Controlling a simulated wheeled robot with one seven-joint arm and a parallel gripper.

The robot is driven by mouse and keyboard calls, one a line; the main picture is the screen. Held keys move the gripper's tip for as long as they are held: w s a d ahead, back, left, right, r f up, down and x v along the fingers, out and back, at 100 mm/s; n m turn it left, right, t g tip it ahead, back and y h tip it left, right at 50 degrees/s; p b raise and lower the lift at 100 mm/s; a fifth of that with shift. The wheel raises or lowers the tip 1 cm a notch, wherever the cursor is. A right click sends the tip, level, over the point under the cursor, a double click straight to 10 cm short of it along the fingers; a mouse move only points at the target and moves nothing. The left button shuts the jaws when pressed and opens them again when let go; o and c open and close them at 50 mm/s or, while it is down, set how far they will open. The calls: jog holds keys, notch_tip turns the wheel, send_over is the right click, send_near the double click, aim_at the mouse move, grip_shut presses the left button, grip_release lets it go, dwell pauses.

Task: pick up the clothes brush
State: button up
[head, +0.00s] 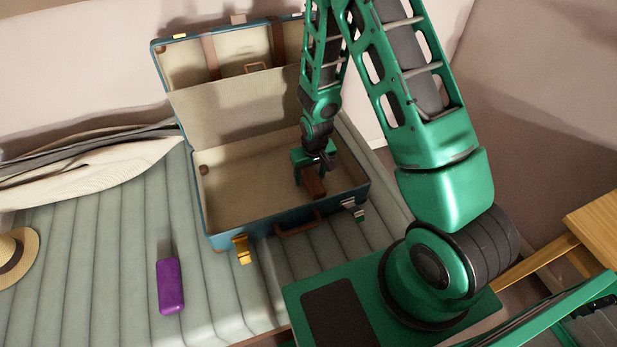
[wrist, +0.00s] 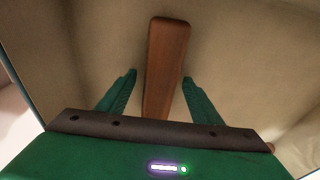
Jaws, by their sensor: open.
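The clothes brush (head: 315,184) is a long brown wooden piece inside the open suitcase (head: 230,195), towards its right side. In the wrist view the brush (wrist: 167,60) runs away from me between the two green fingers. My gripper (head: 312,176) is inside the suitcase at the brush. In the wrist view my gripper (wrist: 158,78) is open, with one finger on each side of the brush and a gap visible on both sides. The brush's near end is hidden behind the gripper's body.
The suitcase's walls and raised lid surround my gripper. A purple case (head: 170,286) lies on the green ribbed bench (head: 110,250) in front. A straw hat (head: 18,255) and folded cloth (head: 95,172) are at the left. A wooden table (head: 597,225) stands at the right.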

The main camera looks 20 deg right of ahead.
jog(key=c, duration=1.2)
jog(key=shift+o, duration=0.2)
jog(key=shift+r, duration=0.1)
